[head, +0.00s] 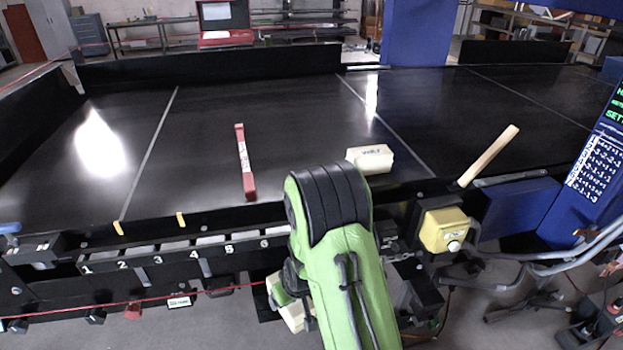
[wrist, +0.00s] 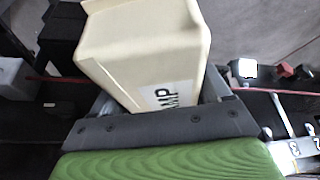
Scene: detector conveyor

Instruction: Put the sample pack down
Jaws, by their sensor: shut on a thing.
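The sample pack (wrist: 150,55) is a cream block with a white label, on which "MP" is readable in the wrist view. My gripper (wrist: 162,95) is shut on it, with a dark finger on either side. In the head view my gripper (head: 287,292) is low, in front of the numbered front rail, and the pack (head: 294,315) shows only partly beside my green arm. The pack looks tilted and hangs over the floor side, off the belt. Its far end is cut off in the wrist view.
The black conveyor belt (head: 210,130) is mostly clear. A red cord (head: 150,299) runs along the front.

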